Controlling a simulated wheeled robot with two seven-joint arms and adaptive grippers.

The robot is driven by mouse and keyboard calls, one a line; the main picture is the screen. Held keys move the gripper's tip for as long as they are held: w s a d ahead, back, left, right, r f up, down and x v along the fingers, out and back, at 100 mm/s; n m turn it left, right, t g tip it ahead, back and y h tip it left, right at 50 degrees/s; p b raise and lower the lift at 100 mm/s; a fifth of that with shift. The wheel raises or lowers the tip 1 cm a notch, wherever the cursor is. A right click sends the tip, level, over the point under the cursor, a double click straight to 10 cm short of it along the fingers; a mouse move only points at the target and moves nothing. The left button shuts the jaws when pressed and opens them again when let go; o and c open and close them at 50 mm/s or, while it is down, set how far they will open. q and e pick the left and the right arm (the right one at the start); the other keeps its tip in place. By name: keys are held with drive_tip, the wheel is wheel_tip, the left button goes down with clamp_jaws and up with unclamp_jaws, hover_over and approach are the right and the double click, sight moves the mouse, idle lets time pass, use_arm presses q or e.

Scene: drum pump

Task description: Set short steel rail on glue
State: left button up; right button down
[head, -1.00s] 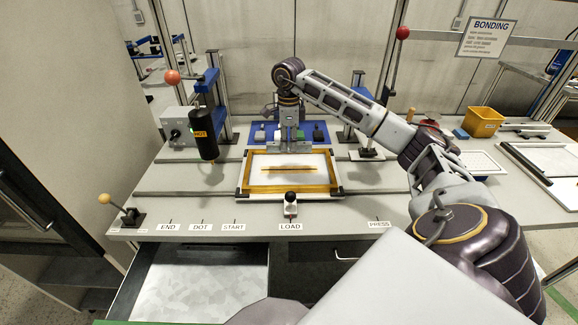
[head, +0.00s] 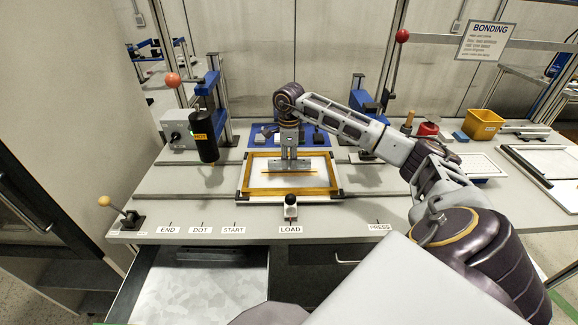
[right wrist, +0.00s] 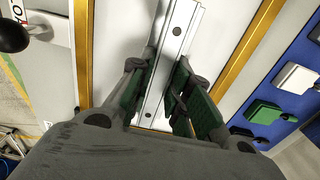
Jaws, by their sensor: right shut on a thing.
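My right gripper (head: 290,150) is shut on a short steel rail (head: 279,165), which lies level above the white board (head: 312,181) inside a gold frame. In the right wrist view the rail (right wrist: 181,35) runs between the green finger pads (right wrist: 170,95), its screw holes facing the camera. A thin yellow-brown glue line (head: 318,173) crosses the board just in front of and below the rail. The rail hides part of it. I cannot tell whether the rail touches the glue. My left gripper is not in view.
A black HOT glue head (head: 207,138) hangs left of the frame. A black-knobbed stop (head: 290,207) stands in front by LOAD. A yellow bin (head: 483,123) is at the right. The bench between frame and PRESS is clear.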

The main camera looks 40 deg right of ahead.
sight(289, 161)
drive_tip(key=shift+f, duration=1.4)
drive_tip(key=shift+f, duration=0.15)
drive_tip(key=c, duration=1.3)
unclamp_jaws()
drive_tip(key=shift+r, duration=0.2)
drive_tip(key=shift+r, duration=5.95)
drive_tip(key=shift+s, duration=0.1)
